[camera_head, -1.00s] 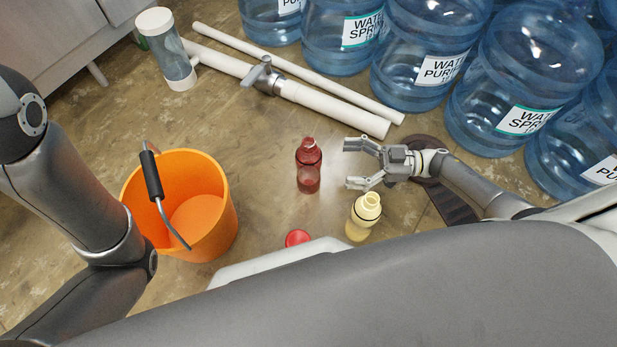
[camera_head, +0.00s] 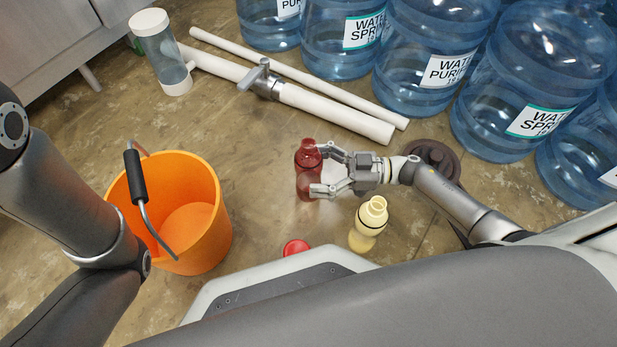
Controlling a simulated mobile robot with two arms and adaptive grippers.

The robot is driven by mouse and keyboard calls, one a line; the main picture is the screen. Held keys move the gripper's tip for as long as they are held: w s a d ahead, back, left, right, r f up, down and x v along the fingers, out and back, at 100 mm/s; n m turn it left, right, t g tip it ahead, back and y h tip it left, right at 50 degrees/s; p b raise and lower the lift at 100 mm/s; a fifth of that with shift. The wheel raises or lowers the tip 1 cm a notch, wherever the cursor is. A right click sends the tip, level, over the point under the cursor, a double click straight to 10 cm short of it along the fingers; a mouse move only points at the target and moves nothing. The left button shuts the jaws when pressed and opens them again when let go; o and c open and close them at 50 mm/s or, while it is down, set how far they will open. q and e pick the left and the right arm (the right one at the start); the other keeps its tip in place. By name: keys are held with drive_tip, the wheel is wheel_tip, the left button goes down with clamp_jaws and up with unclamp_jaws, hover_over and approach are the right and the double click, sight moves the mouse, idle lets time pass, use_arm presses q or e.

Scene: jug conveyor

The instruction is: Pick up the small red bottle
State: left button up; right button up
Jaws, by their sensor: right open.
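The small red bottle (camera_head: 307,168) stands upright on the floor near the middle of the view. My right gripper (camera_head: 322,170) comes in from the right and is open. Its two fingers are at the bottle's right side, one near the neck and one near the lower part in the picture. I cannot tell whether they touch it. The left arm shows at the left edge, but its gripper is out of view.
A cream bottle (camera_head: 368,225) stands just below my right gripper. An orange bucket (camera_head: 215,225) is at left. Large blue water jugs (camera_head: 420,50) fill the upper right. Floor between bucket and red bottle is clear.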

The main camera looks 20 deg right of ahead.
drive_tip(key=shift+b+x, duration=0.4)
drive_tip(key=shift+x, duration=0.75)
drive_tip(key=shift+c, duration=0.3)
drive_tip(key=c, duration=1.2)
